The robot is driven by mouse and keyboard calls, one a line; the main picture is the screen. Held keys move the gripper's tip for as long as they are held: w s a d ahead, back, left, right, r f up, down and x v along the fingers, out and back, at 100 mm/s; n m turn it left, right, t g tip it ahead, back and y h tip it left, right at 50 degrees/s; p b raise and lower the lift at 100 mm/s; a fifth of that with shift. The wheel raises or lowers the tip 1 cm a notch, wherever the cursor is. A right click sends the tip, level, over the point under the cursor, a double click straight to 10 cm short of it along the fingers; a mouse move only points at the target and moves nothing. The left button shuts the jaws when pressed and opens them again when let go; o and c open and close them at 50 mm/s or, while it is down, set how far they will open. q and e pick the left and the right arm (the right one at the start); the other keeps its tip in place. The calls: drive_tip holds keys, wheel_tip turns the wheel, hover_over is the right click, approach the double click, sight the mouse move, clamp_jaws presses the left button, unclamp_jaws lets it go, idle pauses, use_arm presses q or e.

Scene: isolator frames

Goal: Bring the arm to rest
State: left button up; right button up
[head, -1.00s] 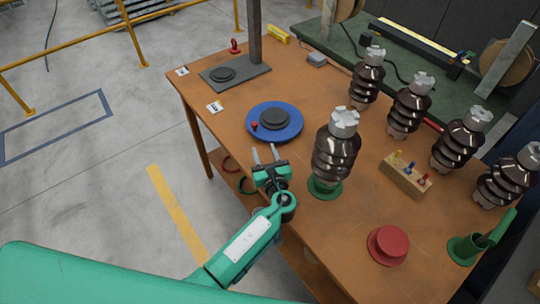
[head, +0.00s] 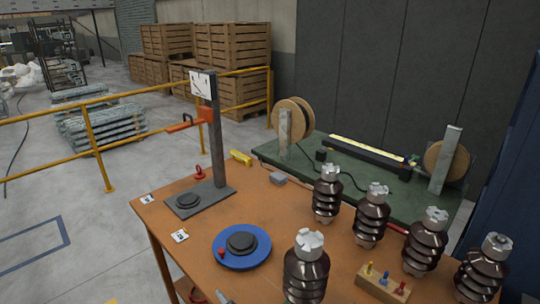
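Only a small grey tip (head: 223,297), which looks like a fingertip of my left gripper, shows at the bottom edge of the head view, beside the table's near edge. The rest of that gripper and its arm are below the picture, so its opening is hidden. No held object shows. My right gripper is not in view.
The wooden table (head: 290,210) bears a blue round plate (head: 262,258) with a dark disc, a dark stand (head: 217,150), several brown ribbed insulators (head: 306,270) and a wooden peg block (head: 372,286). A green bench (head: 270,155) stands behind. Yellow rails (head: 95,140) run left.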

use_arm(q)
drive_tip(key=s+a+f+n+g+h, duration=0.1)
drive_tip(key=s+a+f+n+g, duration=0.2)
drive_tip(key=s+n, duration=0.45)
drive_tip(key=s+a+n+g+h, duration=0.2)
drive_tip(key=s+a+n+g, duration=0.1)
drive_tip(key=s+a+n, duration=0.4)
drive_tip(key=s+d+r+n+g+h, duration=0.2)
drive_tip(key=s+r+n+h, duration=0.15)
drive_tip(key=s, duration=0.45)
drive_tip(key=s+d+r+n+g+h, duration=0.15)
drive_tip(key=s+n, duration=0.25)
drive_tip(key=s, duration=0.4)
wheel_tip(320, 180, down, 29)
drive_tip(key=g, duration=0.1)
drive_tip(key=s+a+f+g, duration=0.1)
drive_tip(key=s+a+f, duration=0.2)
drive_tip(key=s+f, duration=1.6)
wheel_tip(320, 180, down, 2)
drive_tip(key=shift+s+f, duration=0.1)
drive_tip(key=shift+s, duration=0.05)
drive_tip(key=shift+a+g, duration=0.1)
drive_tip(key=shift+g, duration=0.15)
